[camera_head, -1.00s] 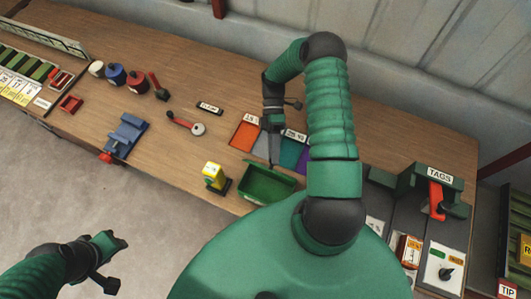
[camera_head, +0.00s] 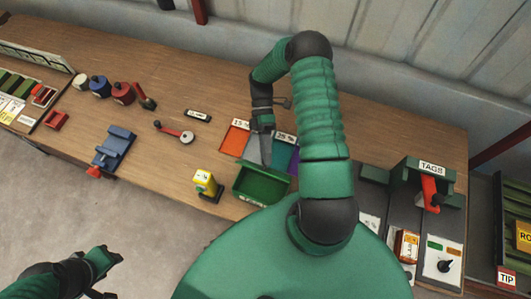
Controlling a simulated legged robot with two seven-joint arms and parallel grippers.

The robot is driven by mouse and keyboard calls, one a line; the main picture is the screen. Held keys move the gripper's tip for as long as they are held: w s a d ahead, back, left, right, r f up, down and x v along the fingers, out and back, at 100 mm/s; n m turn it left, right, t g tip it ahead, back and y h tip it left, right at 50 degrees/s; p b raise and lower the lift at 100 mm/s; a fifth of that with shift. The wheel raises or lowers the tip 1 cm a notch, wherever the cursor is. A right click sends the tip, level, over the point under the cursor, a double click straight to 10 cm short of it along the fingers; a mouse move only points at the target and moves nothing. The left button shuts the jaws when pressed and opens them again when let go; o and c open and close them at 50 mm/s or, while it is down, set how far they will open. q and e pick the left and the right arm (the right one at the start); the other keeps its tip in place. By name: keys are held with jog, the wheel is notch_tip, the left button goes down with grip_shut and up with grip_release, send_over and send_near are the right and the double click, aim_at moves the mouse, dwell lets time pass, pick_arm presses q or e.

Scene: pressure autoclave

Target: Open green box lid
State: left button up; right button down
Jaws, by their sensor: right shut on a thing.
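The green box (camera_head: 262,187) stands at the front edge of the wooden table, with its inside showing from above.
Coloured mats (camera_head: 236,138) lie behind the box. A yellow device (camera_head: 206,183) stands just left of it. A blue vise (camera_head: 115,146) and a red-handled tool (camera_head: 174,132) lie further left. A TAGS station (camera_head: 430,178) is at the right.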

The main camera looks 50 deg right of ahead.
jog(key=shift+a+f, duration=0.1)
jog(key=shift+f, duration=0.05)
jog(key=c, duration=1.5)
grip_release()
jog(key=o, duration=0.3)
jog(key=shift+o, duration=0.2)
jog(key=shift+d, duration=0.2)
jog(key=b+v, duration=0.3)
jog(key=v, duration=0.9)
